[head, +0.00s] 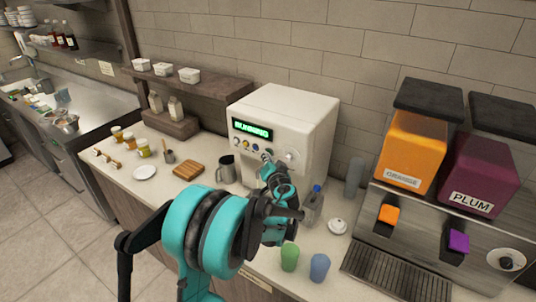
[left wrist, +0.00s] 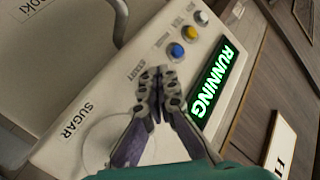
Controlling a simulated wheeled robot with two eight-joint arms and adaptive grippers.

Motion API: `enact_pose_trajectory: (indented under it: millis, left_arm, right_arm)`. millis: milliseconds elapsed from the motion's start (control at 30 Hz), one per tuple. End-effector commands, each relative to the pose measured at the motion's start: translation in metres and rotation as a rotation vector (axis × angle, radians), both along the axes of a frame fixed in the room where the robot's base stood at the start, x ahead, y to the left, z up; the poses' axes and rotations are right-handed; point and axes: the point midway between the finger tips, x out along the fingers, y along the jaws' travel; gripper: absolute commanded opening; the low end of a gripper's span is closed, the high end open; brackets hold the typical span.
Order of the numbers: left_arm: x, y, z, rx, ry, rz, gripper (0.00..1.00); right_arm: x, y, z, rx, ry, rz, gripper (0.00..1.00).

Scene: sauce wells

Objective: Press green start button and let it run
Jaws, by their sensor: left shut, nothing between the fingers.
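The white machine (head: 312,112) stands on the counter against the wall. Its lit green display (head: 252,130) reads RUNNING, and the same word shows on the display in the left wrist view (left wrist: 212,83). My left gripper (head: 267,158) is shut and empty, with its tips at the machine's front panel. In the left wrist view the closed fingertips (left wrist: 158,75) lie beside the START label (left wrist: 136,70). The green start button is hidden there, and I cannot tell whether the tips touch it. A blue button (left wrist: 176,51), a yellow button (left wrist: 189,32) and a white button (left wrist: 201,18) line the panel. My right gripper is out of view.
A metal jug (head: 226,169) stands left of the machine. A clear bottle (head: 313,206), a white lidded pot (head: 337,226), a green cup (head: 289,257) and a blue cup (head: 320,266) stand to the right. An orange and plum dispenser (head: 412,150) fills the far right.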

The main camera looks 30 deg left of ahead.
Motion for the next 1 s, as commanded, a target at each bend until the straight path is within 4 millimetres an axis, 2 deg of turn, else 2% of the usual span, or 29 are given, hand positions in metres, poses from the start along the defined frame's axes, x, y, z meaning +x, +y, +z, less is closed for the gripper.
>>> enact_pose_trajectory:
  millis: [333,733,1000]
  left_arm:
    - [-0.015,0.001,-0.001,0.000,0.000,0.000,0.00]
    - [-0.020,0.002,0.000,0.000,0.000,0.000,0.00]
    - [-0.046,0.004,-0.001,0.000,0.000,0.000,0.00]
  right_arm:
    - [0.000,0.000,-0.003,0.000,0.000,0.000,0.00]
    - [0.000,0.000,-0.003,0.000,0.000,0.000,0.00]
    - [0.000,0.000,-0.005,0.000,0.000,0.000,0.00]
